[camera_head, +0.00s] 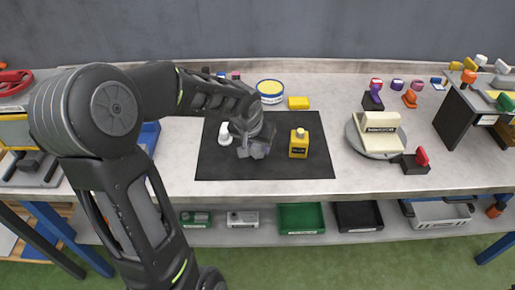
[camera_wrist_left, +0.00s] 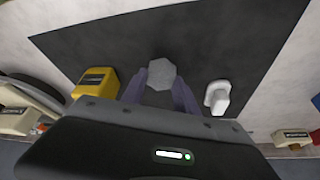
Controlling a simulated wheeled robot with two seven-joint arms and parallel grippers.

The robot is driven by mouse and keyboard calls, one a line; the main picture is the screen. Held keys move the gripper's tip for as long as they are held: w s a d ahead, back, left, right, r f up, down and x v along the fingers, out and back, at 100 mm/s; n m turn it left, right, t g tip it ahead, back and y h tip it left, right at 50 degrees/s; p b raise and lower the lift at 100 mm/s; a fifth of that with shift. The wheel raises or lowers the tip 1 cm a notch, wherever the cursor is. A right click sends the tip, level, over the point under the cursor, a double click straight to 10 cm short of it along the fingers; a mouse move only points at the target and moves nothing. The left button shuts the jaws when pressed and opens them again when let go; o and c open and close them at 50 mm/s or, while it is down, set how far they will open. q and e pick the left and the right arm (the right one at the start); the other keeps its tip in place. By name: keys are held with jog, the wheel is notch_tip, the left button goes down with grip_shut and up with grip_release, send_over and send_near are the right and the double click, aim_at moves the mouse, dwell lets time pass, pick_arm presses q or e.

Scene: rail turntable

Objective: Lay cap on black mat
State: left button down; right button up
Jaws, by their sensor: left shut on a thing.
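The black mat (camera_head: 315,165) lies on the bench and also fills much of the left wrist view (camera_wrist_left: 225,50). My left gripper (camera_head: 254,152) is over the middle of the mat, pointing down. In the left wrist view its fingers (camera_wrist_left: 160,85) are shut on a grey, many-sided piece, which looks like the cap (camera_wrist_left: 163,73). I cannot tell whether the cap touches the mat. My right gripper is not in view.
A grey turntable (camera_head: 357,143) carries a cream block (camera_head: 381,133).

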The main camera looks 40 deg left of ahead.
pick_arm(q)
jog(key=shift+f, duration=0.8)
jog(key=shift+f, duration=0.25)
jog(key=c, duration=0.9)
grip_release()
jog(key=shift+r, duration=0.1)
jog(key=shift+c, duration=0.2)
jog(key=shift+r, duration=0.1)
jog(key=shift+s+r, duration=0.15)
jog(key=shift+r, duration=0.35)
jog(key=v, duration=1.1)
